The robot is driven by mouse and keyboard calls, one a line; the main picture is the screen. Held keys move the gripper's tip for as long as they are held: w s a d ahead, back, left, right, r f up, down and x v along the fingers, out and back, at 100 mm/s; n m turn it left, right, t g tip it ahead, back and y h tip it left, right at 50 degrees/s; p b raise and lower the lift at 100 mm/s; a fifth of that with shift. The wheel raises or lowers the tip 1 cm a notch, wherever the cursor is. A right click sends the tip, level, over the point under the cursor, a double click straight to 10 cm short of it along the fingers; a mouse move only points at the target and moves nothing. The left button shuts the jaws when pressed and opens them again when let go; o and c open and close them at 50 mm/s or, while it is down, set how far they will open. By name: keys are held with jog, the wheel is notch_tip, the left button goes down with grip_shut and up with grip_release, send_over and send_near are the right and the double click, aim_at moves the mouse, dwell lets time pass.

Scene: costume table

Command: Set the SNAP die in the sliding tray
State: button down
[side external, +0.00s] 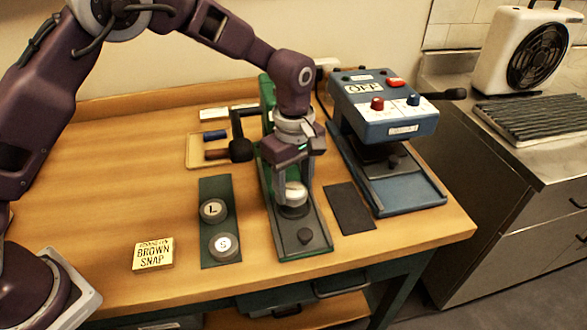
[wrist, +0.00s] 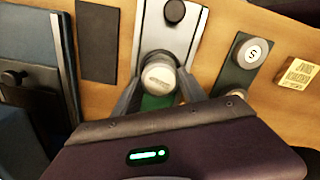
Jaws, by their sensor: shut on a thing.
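My gripper (side external: 293,190) is shut on a silver round die (side external: 297,196), held upright between the fingers. In the wrist view the die (wrist: 160,78) shows a pale top with lettering too small to read. It is at a dark round seat (side external: 292,211) on the grey sliding tray (side external: 318,243) of the green press (side external: 266,100); I cannot tell whether it touches the seat. The tray, with its black knob (side external: 305,236), also shows in the wrist view (wrist: 190,28). The fingers and wrist hide part of the press.
Dies marked L (side external: 213,210) and S (side external: 223,245) sit on a green strip (side external: 216,190) to the left. A "BROWN SNAP" card (side external: 154,254) lies front left. A blue machine (side external: 385,105) with an OFF sign and a dark mat (side external: 349,208) are to the right. The press's black handle (side external: 240,150) stands close to my gripper.

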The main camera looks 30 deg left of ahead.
aim_at(294, 189)
jog(key=shift+f, duration=0.85)
jog(key=shift+f, duration=0.55)
dwell(0.6)
jog(key=c, duration=0.9)
grip_release()
jog(key=shift+r, duration=5.45)
